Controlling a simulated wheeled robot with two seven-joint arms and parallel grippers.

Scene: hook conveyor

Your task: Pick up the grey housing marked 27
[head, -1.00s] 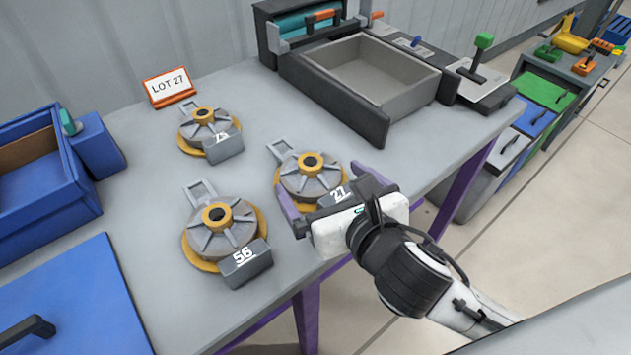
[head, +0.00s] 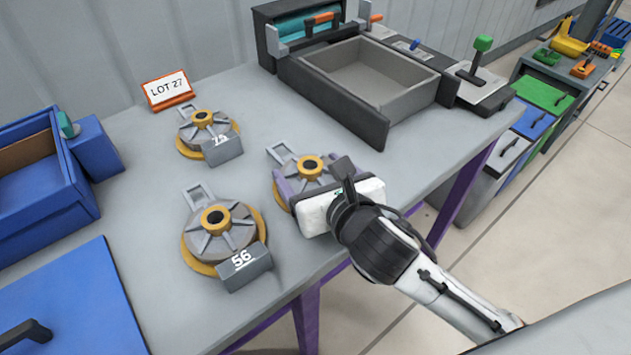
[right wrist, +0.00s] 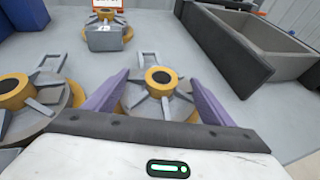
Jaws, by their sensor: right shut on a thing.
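The grey housing marked 27 (head: 312,166) has a ribbed round body, an orange base ring and hub, and a flat loop at its back. It is on the grey table, and its number plate is now hidden behind my gripper. My right gripper (head: 314,181) is shut on this housing, with purple fingers on either side of its body. The right wrist view shows the housing (right wrist: 158,86) between both fingers. I cannot see clear space under it. My left gripper is not in view.
A housing marked 56 (head: 221,232) sits close on the left. Another housing (head: 205,129), number unclear, stands behind near the LOT 27 sign (head: 168,90). An open grey drawer (head: 373,72) is at the back right. A blue bin (head: 45,190) stands left.

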